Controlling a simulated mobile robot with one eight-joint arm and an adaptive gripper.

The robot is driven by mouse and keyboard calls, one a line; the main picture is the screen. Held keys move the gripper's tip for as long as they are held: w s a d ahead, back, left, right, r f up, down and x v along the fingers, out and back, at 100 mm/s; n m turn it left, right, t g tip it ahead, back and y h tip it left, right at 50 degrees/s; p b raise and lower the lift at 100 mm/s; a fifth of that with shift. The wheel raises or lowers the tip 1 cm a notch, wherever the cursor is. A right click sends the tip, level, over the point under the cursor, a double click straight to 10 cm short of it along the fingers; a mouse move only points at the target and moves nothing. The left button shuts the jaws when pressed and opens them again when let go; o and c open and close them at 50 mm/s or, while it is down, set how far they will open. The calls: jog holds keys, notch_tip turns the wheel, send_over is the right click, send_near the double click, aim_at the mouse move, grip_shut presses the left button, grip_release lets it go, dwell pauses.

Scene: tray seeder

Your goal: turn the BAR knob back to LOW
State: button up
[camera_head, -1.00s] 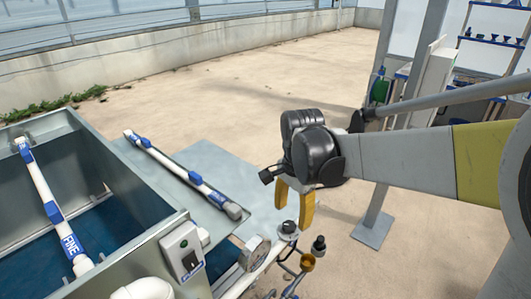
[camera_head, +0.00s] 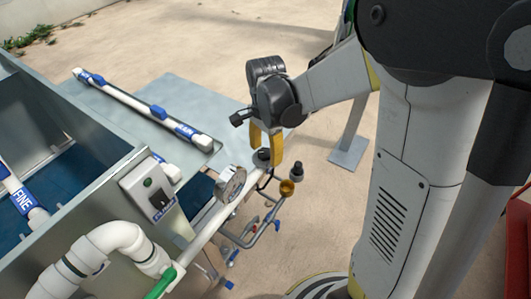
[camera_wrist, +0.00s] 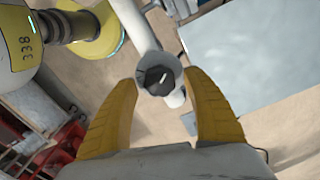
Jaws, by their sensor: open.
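The knob (camera_head: 262,156) is a small dark cap on the pipework beside the seeder. In the wrist view it is a round black knob (camera_wrist: 157,82) with a white pointer mark, inside a grey ring. The mark slants to the upper right; no LOW lettering is readable. My gripper (camera_head: 266,149) points down over the knob with its yellow fingers apart. In the wrist view the fingertips stand on either side of the knob, with a visible gap on each side. Contact cannot be seen.
A round gauge (camera_head: 231,183) stands left of the knob on the white pipe. A brass fitting (camera_head: 287,188) and a black knob-like part (camera_head: 297,171) are close on its right. The switch box (camera_head: 149,194) is on the metal tank wall. Bare floor lies behind.

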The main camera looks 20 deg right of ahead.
jog(key=shift+c, duration=0.2)
jog(key=c, duration=1.1)
jog(key=shift+n, duration=0.3)
jog(key=shift+c, duration=0.2)
jog(key=n, duration=0.4)
jog(key=shift+w+n, duration=0.1)
jog(key=shift+n, duration=0.2)
jog(key=n, duration=0.4)
jog(key=shift+a+n, duration=0.1)
jog(key=shift+n, duration=0.2)
jog(key=n, duration=0.5)
jog(key=shift+a, duration=0.1)
jog(key=shift+n, duration=2.5)
jog(key=shift+a, duration=0.1)
